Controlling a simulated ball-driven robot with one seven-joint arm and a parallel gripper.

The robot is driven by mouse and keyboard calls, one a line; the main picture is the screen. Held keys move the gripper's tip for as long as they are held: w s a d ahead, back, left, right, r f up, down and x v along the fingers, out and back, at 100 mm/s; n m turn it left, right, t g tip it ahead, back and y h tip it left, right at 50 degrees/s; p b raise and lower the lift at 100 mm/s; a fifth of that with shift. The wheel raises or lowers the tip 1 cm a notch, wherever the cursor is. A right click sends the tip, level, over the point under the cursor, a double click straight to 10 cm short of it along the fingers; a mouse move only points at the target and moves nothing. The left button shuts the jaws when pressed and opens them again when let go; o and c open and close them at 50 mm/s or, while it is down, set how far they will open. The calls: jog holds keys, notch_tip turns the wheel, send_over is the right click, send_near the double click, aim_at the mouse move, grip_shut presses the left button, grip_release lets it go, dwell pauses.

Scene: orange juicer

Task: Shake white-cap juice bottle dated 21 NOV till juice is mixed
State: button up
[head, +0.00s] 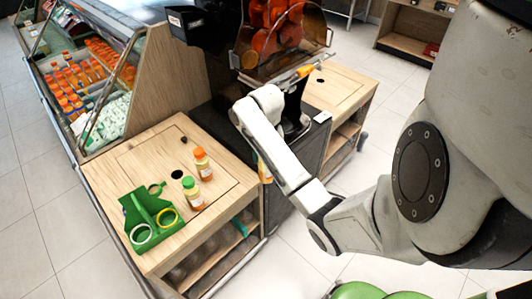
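Two juice bottles stand upright on the wooden counter (125,165): one with an orange cap (203,165) and one with a green cap (192,194). I cannot make out a white-cap bottle, and no date is readable. My arm reaches from the right to the front of the dark juicer (262,62). Its far end blends into the dark parts there, so my gripper's fingers and anything in them cannot be made out. An orange patch (265,170) shows beside my forearm, mostly covered; I cannot tell what it is.
A green holder with rings (150,217) sits at the counter's near left. A chilled display (80,80) with several orange-capped bottles is at the back left. A second wooden counter (338,88) stands right of the juicer. Tiled floor is open at front left.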

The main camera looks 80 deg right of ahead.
jog(key=shift+r+p, duration=1.3)
jog(key=shift+r, duration=0.5)
jog(key=shift+f+b, duration=0.95)
jog(key=shift+f, duration=0.8)
notch_tip(320, 180, up, 2)
jog(key=shift+r+p, duration=0.15)
jog(key=shift+p, duration=1)
jog(key=shift+r, duration=0.6)
jog(key=shift+f+b, duration=1.05)
jog(key=shift+f, duration=0.7)
notch_tip(320, 180, up, 2)
jog(key=shift+p, duration=0.95)
jog(key=shift+r, duration=0.75)
jog(key=shift+f+b, duration=0.9)
jog(key=shift+f, duration=0.85)
